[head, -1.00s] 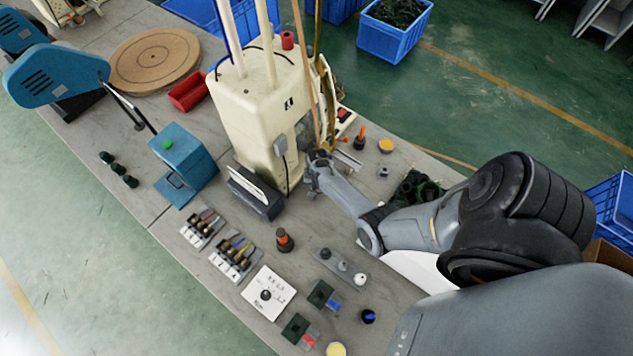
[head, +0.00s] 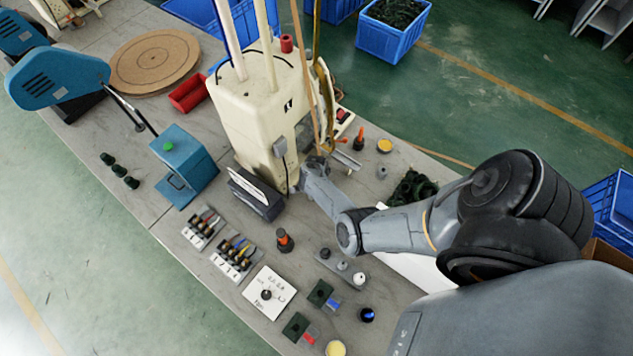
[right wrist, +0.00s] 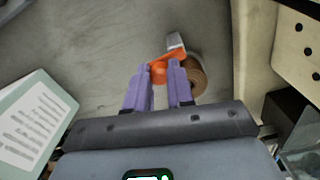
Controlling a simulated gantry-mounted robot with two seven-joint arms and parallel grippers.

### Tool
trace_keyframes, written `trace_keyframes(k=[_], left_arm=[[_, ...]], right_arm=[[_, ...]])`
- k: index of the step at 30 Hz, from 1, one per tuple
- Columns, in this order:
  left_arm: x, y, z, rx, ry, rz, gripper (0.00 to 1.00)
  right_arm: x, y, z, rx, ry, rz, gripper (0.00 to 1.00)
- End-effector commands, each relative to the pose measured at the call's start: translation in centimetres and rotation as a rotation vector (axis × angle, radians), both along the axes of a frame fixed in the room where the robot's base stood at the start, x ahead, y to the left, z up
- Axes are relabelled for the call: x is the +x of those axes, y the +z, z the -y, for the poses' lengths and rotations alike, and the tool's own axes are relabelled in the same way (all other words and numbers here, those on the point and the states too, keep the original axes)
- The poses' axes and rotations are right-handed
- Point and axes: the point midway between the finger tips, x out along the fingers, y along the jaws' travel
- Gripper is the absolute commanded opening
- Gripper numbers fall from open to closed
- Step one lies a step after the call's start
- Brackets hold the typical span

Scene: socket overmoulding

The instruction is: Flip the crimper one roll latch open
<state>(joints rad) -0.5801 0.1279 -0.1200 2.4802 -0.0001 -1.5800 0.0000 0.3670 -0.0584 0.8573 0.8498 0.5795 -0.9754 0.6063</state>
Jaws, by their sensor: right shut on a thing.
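The crimper (head: 240,112) is a tall cream machine near the middle of the bench in the head view. In the right wrist view, an orange latch (right wrist: 159,72) with a grey metal end sits beside a brown roll (right wrist: 197,76). My right gripper (right wrist: 160,68), with purple fingers, has its tips on either side of the latch's lower end and is shut on it. In the head view, my right arm reaches the crimper's lower right side; its own wrist hides the fingertips and the latch there. My left gripper is not in view.
A dark holder with white sheets (head: 256,192) stands close at the crimper's front. The blue press (head: 186,160) is further left. A black-and-orange tool (head: 284,240) and small trays (head: 237,255) lie in front. A cream panel (right wrist: 292,50) borders the wrist view's right.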

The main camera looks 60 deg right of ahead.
Motion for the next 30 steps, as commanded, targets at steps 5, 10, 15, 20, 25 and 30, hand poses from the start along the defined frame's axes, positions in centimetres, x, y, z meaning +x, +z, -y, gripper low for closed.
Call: trace_keyframes(k=[5, 10, 15, 20, 25, 30], left_arm=[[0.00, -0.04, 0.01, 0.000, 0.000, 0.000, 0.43], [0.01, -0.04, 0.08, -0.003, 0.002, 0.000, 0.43], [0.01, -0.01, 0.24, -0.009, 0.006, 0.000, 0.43], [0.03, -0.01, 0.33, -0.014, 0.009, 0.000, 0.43], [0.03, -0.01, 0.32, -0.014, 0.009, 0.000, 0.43], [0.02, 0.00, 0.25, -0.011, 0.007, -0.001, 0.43]], right_arm=[[0.01, -0.04, -0.10, 0.000, -0.046, 0.001, 0.00], [0.00, -0.04, -0.14, -0.001, -0.062, 0.001, 0.00], [-0.01, -0.04, -0.14, -0.001, -0.063, 0.000, 0.00], [-0.01, -0.04, -0.14, -0.001, -0.062, 0.000, 0.00], [-0.01, -0.03, -0.14, 0.000, -0.062, 0.000, 0.48], [0.00, -0.02, -0.15, 0.000, -0.061, 0.000, 0.48]])
